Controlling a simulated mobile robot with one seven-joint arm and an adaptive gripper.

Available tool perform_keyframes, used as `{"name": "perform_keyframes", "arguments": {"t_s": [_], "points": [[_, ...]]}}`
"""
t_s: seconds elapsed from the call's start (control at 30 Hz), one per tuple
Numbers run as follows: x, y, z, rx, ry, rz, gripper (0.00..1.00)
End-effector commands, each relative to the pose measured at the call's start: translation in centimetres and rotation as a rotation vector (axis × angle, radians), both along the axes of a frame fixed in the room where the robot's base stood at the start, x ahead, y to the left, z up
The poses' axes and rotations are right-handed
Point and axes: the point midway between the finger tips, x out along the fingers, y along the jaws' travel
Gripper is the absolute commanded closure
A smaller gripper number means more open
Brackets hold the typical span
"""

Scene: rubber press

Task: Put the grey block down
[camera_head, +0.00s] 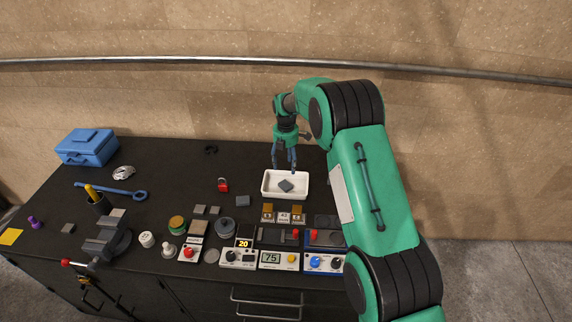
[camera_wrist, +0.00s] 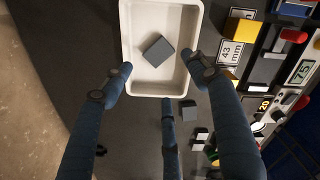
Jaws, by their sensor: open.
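The grey block (camera_head: 286,186) lies tilted in plan on the floor of the white tray (camera_head: 266,193). In the wrist view the grey block (camera_wrist: 158,51) rests inside the tray (camera_wrist: 127,48), apart from its walls. My gripper (camera_head: 286,168) is above the back edge of the tray. In the wrist view my gripper (camera_wrist: 160,85) has its blue fingers spread, with nothing between them, and the block lies beyond the fingertips.
Blocks with number labels (camera_head: 283,216) and control boxes (camera_head: 325,263) stand in front. The table behind and left of the tray is largely clear.

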Motion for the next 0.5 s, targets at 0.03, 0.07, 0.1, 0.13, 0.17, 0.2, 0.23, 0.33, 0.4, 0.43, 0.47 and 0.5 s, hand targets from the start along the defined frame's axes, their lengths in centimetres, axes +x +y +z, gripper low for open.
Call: {"name": "perform_keyframes", "arguments": {"t_s": [0.03, 0.07, 0.1, 0.13, 0.17, 0.2, 0.23, 0.33, 0.4, 0.43, 0.47, 0.5], "points": [[0.00, 0.00, 0.00, 0.000, 0.000, 0.000, 0.41], [0.00, 0.00, 0.00, 0.000, 0.000, 0.000, 0.41], [0.01, -0.01, 0.00, 0.000, 0.000, 0.000, 0.41], [0.01, -0.01, 0.00, 0.000, 0.000, 0.000, 0.41], [0.01, -0.01, 0.00, 0.000, 0.000, 0.000, 0.41], [0.01, -0.01, 0.00, 0.000, 0.000, 0.000, 0.41], [0.01, 0.01, 0.00, 0.000, 0.000, 0.000, 0.41], [0.01, 0.01, 0.00, 0.000, 0.000, 0.000, 0.41], [0.01, -0.01, 0.02, 0.000, 0.000, 0.000, 0.41], [0.01, -0.02, 0.07, 0.001, -0.001, -0.001, 0.41], [0.00, -0.06, 0.15, 0.000, -0.001, -0.003, 0.41], [-0.02, -0.12, 0.34, 0.001, -0.002, -0.007, 0.41]]}}
